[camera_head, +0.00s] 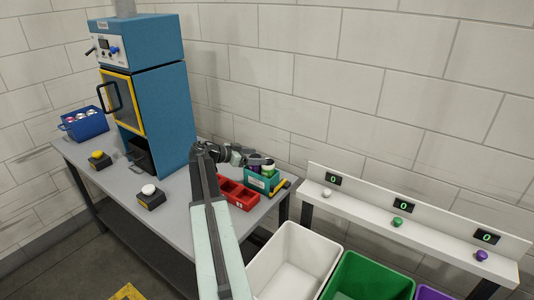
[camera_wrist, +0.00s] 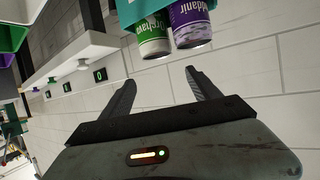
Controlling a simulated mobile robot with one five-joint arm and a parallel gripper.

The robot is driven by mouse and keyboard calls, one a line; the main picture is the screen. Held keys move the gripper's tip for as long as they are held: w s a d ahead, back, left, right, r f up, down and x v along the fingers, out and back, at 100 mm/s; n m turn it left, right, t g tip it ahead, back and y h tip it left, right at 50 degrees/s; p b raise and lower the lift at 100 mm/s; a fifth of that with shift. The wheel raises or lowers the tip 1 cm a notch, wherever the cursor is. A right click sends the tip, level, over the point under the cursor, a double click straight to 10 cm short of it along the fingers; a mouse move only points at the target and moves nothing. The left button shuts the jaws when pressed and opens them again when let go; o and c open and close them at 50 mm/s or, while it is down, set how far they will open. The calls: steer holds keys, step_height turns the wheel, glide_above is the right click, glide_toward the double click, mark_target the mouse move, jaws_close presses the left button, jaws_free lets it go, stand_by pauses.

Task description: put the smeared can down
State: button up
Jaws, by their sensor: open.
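My gripper (camera_wrist: 163,86) is open, with nothing between its two fingers in the wrist view. A green-and-white can (camera_wrist: 152,42) and a purple-and-grey can (camera_wrist: 190,24) stand side by side just beyond the fingertips, apart from them. Both cans are at a teal holder (camera_wrist: 127,12), and their other ends are cut off by the frame. I cannot tell for sure which can is smeared. In the head view my gripper (camera_head: 262,161) is over the table's right end, beside the teal holder (camera_head: 257,184) with the cans, which my arm partly hides.
A red divided tray (camera_head: 234,197) is left of the teal holder on the grey table (camera_head: 183,199). A blue machine (camera_head: 165,110) and a blue crate of cans (camera_head: 85,127) stand further left. White (camera_head: 263,262) and green (camera_head: 340,268) bins are at right, below a button shelf (camera_head: 425,238).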

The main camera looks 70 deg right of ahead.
steer(key=shift+v, duration=1.15)
steer(key=w+a+f+n+t+y, duration=0.2)
steer(key=w+a+f+n, duration=0.2)
steer(key=w+a, duration=0.55)
steer(key=w+a+f+n+t+y, duration=0.1)
steer(key=w+a+f+n+t, duration=0.3)
steer(key=a, duration=1)
steer(key=w+a+f+n+t+y, duration=0.1)
steer(key=w+a+f+n+y, duration=0.3)
steer(key=w+a, duration=0.65)
steer(key=a+f+n+y, duration=0.1)
steer(key=a+n, duration=0.5)
steer(key=a, duration=1.2)
steer(key=s+a+f+n+t+y, duration=0.1)
steer(key=a+n, duration=0.6)
steer(key=a, duration=1.2)
steer(key=shift+s+f+n+y, duration=0.3)
steer(key=shift+y, duration=0.6)
steer(key=shift+a, duration=0.1)
